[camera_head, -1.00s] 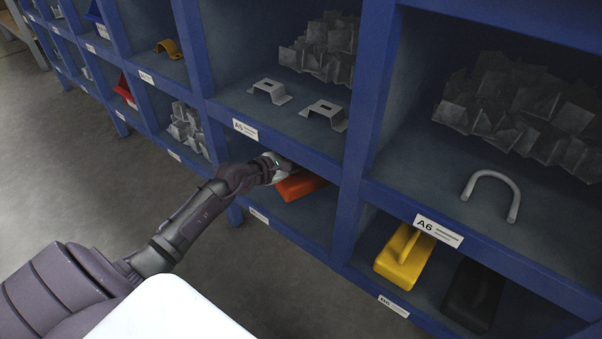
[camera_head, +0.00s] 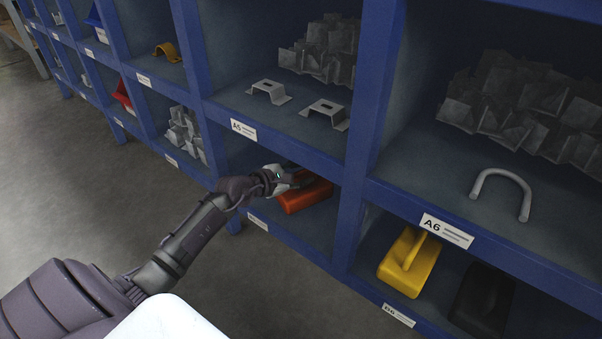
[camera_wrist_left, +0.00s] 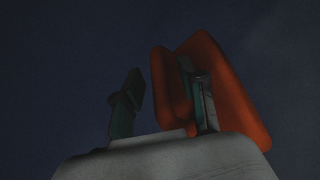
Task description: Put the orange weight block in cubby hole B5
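The orange weight block (camera_head: 305,196) lies in the lower cubby under the A5 label, near its front. My left gripper (camera_head: 290,178) reaches into this cubby at the block's handle. In the left wrist view, my left gripper (camera_wrist_left: 162,92) is open. One finger sits between the handle and the body of the orange block (camera_wrist_left: 222,88); the other finger stands apart on the far side of the handle. The lower cubby's label (camera_head: 258,222) is too small to read. My right gripper is not in view.
The blue shelf divider (camera_head: 350,210) stands right of this cubby. The cubby beyond it holds a yellow block (camera_head: 408,268) and a black block (camera_head: 482,298). Grey brackets (camera_head: 268,92) lie in the cubby above. The left part of the orange block's cubby looks free.

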